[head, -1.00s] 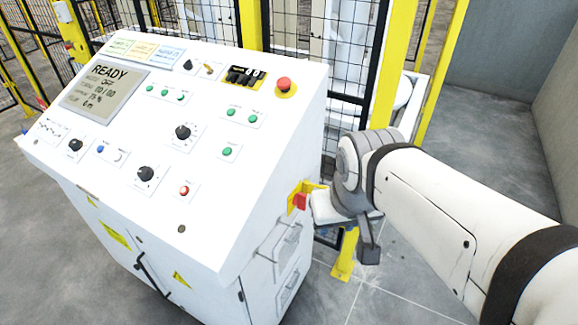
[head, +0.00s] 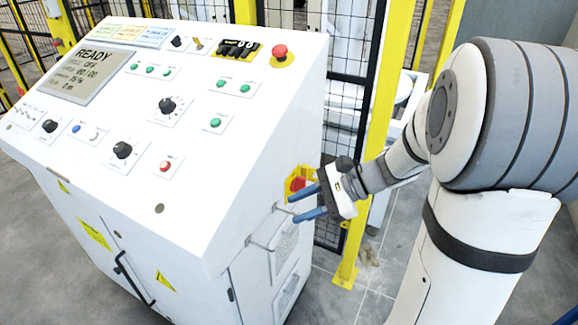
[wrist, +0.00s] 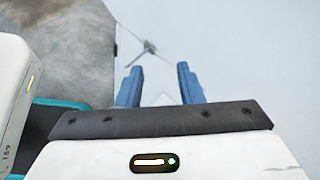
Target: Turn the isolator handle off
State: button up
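The isolator handle (head: 298,183) is red on a yellow plate, on the right side wall of the white control cabinet (head: 215,195). Its exact turn position is too small to tell. My gripper (head: 294,207) is just below and in front of it, its two blue fingers pointing left toward the side wall. The fingers are apart with nothing between them, and the upper one appears close to the plate's lower edge. In the wrist view my open fingers (wrist: 160,87) face a pale surface, and I cannot make out the red handle there.
Thin wire-like pulls (head: 262,241) stick out from the cabinet's side wall, close to the fingers. A yellow fence post (head: 362,190) and black mesh stand behind. A red emergency button (head: 280,51) is on the console top. Grey floor is free at the front right.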

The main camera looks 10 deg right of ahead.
jog(key=w+d+f+m+t+y+b, duration=0.2)
jog(key=w+d+f+m+t+b, duration=0.25)
jog(key=w+f+m, duration=0.2)
jog(key=m+t+b, duration=0.1)
jog(key=m+t, duration=0.3)
send_near(299, 187)
jog(key=x, duration=0.8)
jog(key=shift+w+d+r+y, duration=0.2)
jog(key=shift+w+y, duration=0.05)
jog(key=shift+y, duration=0.15)
jog(key=shift+c, duration=0.4)
grip_shut()
